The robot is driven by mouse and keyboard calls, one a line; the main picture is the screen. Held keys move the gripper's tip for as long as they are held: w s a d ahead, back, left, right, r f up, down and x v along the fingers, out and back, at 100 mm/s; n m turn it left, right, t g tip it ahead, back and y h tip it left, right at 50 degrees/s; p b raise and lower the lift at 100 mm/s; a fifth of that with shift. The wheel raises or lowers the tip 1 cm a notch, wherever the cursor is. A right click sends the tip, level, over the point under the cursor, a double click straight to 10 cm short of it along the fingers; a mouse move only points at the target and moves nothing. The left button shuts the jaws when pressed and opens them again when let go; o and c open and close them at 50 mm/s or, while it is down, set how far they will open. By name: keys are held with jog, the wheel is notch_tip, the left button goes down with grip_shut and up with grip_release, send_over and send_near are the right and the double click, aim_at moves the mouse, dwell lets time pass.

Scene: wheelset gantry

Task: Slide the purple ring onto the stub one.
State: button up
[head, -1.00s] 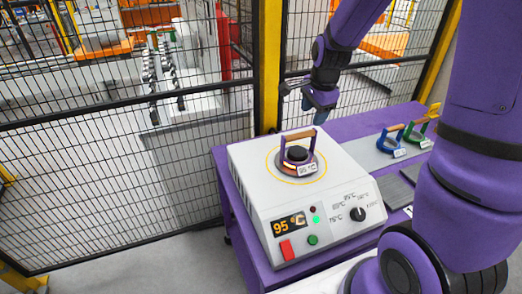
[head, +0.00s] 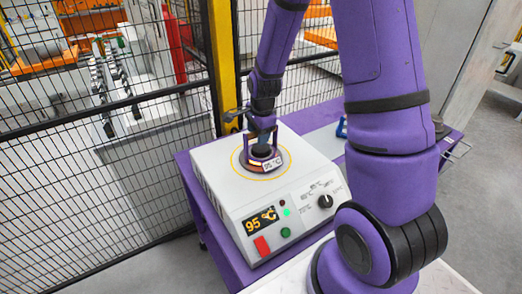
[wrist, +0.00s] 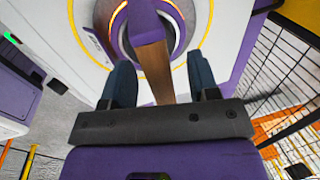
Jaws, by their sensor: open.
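The purple ring (head: 278,163) sits around the dark hub of the white heater, with its bracket handle standing up and a 95 °C tag on its front. In the wrist view its wooden grip bar (wrist: 152,62) and a purple end of the bracket show, with an orange glow beside them. My gripper (head: 262,132) is right at the handle from above. In the wrist view my gripper (wrist: 160,65) is open, its two dark fingers on either side of the bar with gaps. I cannot pick out the stub one; some shafts (head: 118,68) stand behind the fence.
The heater (head: 215,175) shows 95 °C, with a green light, a knob and a red switch. It stands on a purple table (head: 190,185). A blue handle (head: 341,128) shows partly behind my arm. A mesh fence with a yellow post (head: 222,70) stands close behind.

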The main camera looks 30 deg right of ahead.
jog(key=shift+w+f, duration=0.2)
jog(key=shift+f, duration=1)
grip_shut()
